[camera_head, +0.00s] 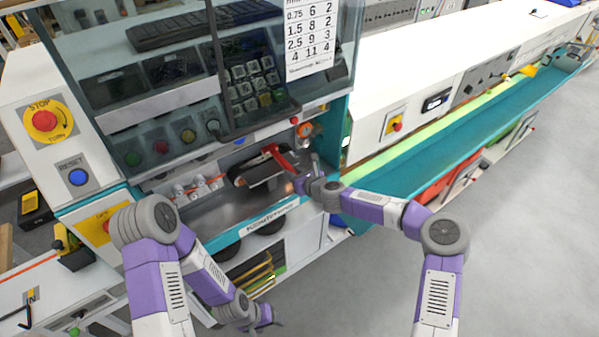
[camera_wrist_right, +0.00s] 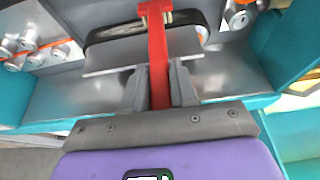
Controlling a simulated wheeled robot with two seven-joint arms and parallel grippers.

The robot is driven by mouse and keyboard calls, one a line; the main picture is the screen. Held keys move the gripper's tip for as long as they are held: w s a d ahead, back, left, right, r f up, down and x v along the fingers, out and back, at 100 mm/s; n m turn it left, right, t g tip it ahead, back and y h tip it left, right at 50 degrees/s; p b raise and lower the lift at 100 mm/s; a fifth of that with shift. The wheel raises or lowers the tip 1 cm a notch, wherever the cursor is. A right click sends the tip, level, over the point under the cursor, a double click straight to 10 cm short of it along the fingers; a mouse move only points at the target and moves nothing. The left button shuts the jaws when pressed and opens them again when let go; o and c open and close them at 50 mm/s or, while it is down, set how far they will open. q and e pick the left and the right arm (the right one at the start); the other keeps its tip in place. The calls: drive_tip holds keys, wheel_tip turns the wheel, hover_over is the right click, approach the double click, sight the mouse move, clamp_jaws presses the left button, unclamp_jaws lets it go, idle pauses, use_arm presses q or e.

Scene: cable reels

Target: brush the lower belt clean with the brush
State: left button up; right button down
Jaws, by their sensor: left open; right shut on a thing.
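The red brush (camera_head: 280,158) is inside the machine's open bay, over the black lower belt (camera_head: 252,172). My right gripper (camera_head: 296,180) is shut on the brush handle, which also shows in the right wrist view (camera_wrist_right: 158,62) standing between the two grey fingers (camera_wrist_right: 160,88). The brush head reaches over the belt loop (camera_wrist_right: 103,33), with a little of its pale bristles visible. I cannot tell whether the bristles touch the belt. My left gripper (camera_head: 262,316) is open and empty, low in front of the machine and away from the belt.
A metal tray floor (camera_head: 225,212) lies below the belt, with a teal front edge (camera_head: 262,220). Silver fittings with orange cable (camera_head: 197,188) stand left of the belt. A tinted cover (camera_head: 200,70) hangs above. Open floor (camera_head: 530,220) lies to the right.

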drive_tip(key=shift+s+a+b, duration=1.75)
drive_tip(key=shift+s+a, duration=1.2)
drive_tip(key=shift+a, duration=1.05)
drive_tip(key=shift+w+d+f+b, duration=0.1)
drive_tip(key=shift+w+d+b, duration=0.05)
drive_tip(key=shift+w+d, duration=1.05)
drive_tip(key=shift+w+d+f+b, duration=0.15)
drive_tip(key=shift+w+d, duration=0.65)
drive_tip(key=shift+d, duration=0.8)
drive_tip(key=shift+w+d+r+b, duration=0.1)
drive_tip(key=shift+w+d+b, duration=0.05)
drive_tip(key=shift+w+d, duration=1.05)
drive_tip(key=s+a+b, duration=0.3)
drive_tip(key=s+a, duration=0.1)
drive_tip(key=shift+a, duration=0.4)
drive_tip(key=w+d, duration=0.4)
drive_tip(key=d, duration=0.3)
drive_tip(key=shift+w+p, duration=0.3)
drive_tip(key=shift+w, duration=0.1)
